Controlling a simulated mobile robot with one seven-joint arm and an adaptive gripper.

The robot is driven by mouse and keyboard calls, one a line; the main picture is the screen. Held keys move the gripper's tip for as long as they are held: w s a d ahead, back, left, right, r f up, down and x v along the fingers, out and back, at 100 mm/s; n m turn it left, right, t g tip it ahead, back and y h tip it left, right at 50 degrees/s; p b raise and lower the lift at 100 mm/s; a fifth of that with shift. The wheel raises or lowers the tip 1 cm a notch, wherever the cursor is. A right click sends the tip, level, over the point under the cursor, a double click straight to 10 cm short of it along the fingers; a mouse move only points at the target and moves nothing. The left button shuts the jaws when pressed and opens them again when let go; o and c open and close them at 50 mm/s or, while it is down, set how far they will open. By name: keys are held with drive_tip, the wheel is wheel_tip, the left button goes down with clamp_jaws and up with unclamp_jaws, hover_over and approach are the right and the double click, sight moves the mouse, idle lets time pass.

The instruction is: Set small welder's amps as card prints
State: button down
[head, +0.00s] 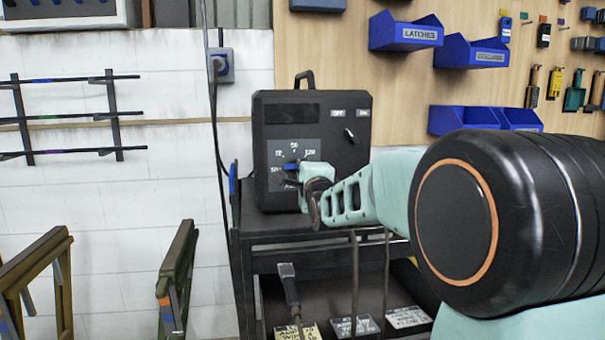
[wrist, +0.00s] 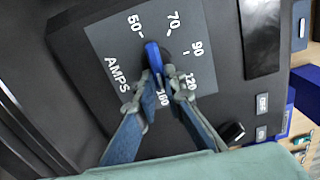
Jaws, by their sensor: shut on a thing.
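The welder (head: 312,110) is a black box with a top handle on a dark cart. Its grey AMPS dial plate (wrist: 105,42) is marked 50, 70, 90, 120 and 160. The amps knob (wrist: 152,55) has a blue bar whose exposed end lies between the 50 and 70 marks; I cannot tell for sure which end is the pointer. My gripper (wrist: 162,92) is shut on the knob, a finger on each side. In the head view my gripper (head: 300,182) covers the dial's lower right. Three cards (head: 408,317) lie on the lower shelf; their print is too small to read.
A black switch (head: 350,136) sits by the OFF and ON labels, right of the dial. Cables and a dark holder (head: 288,285) hang in front of the cart (head: 290,222). Blue bins (head: 405,32) and tools hang on the board at right. Folded trestles (head: 178,275) stand at left.

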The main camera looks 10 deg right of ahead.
drive_tip(key=shift+m, duration=0.6)
drive_tip(key=c, duration=2)
unclamp_jaws()
drive_tip(key=shift+s, duration=0.1)
drive_tip(key=shift+s, duration=3.65)
